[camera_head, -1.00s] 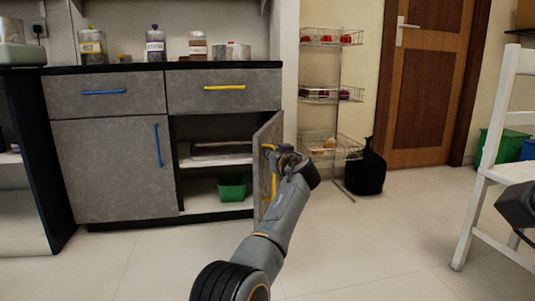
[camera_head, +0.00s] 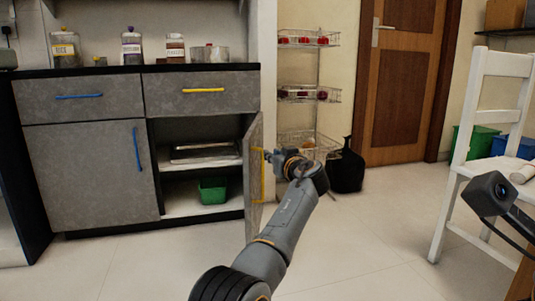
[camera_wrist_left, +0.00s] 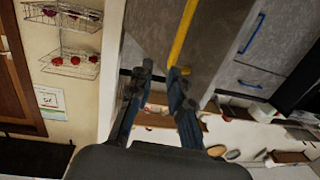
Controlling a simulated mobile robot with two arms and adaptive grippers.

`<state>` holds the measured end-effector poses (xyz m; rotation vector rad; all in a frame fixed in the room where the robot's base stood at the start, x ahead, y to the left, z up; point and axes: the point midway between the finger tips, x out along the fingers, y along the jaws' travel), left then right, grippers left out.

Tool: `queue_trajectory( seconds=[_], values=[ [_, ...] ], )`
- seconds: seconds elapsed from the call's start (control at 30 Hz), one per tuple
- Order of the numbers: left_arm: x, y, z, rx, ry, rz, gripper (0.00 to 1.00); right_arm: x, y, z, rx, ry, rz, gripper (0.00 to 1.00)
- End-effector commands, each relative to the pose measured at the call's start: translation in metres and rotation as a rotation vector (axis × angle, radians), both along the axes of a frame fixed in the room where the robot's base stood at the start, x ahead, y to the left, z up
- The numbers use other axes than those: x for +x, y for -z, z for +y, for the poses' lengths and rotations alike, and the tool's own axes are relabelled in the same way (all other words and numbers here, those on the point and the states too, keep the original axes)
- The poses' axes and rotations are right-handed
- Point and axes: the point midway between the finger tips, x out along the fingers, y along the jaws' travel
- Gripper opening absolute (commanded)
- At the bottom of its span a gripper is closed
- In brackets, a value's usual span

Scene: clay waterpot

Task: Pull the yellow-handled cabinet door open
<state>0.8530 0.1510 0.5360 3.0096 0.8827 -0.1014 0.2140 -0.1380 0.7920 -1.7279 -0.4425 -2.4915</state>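The grey cabinet door (camera_head: 253,190) stands wide open, swung out at the right side of the lower cabinet and seen at a steep angle. Its yellow handle (camera_head: 262,180) runs upright along it; it also shows in the left wrist view (camera_wrist_left: 184,32). My left gripper (camera_head: 272,156) is at the upper part of this handle. In the left wrist view its two fingers (camera_wrist_left: 162,72) are apart, with the right fingertip close to the handle's end. I cannot tell whether they touch. My right gripper is not in view.
The open compartment holds a tray (camera_head: 205,152) and a green bin (camera_head: 212,190). A wire rack (camera_head: 310,95) and a black bag (camera_head: 345,168) stand to the right of the door. A white chair (camera_head: 485,150) is farther right. The floor in front is clear.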

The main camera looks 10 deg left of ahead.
Motion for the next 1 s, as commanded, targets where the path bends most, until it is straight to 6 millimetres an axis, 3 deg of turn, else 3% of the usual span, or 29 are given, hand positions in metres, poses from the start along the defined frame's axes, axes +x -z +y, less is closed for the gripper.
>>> queue_trajectory(
  seconds=[0.6, 1.0],
  values=[
    [-0.009, 0.001, -0.042, 0.000, 0.000, 0.004, 0.19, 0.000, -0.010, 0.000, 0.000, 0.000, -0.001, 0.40],
    [-0.011, 0.002, -0.048, -0.001, -0.001, 0.003, 0.19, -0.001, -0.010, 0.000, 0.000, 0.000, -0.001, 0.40]
  ],
)
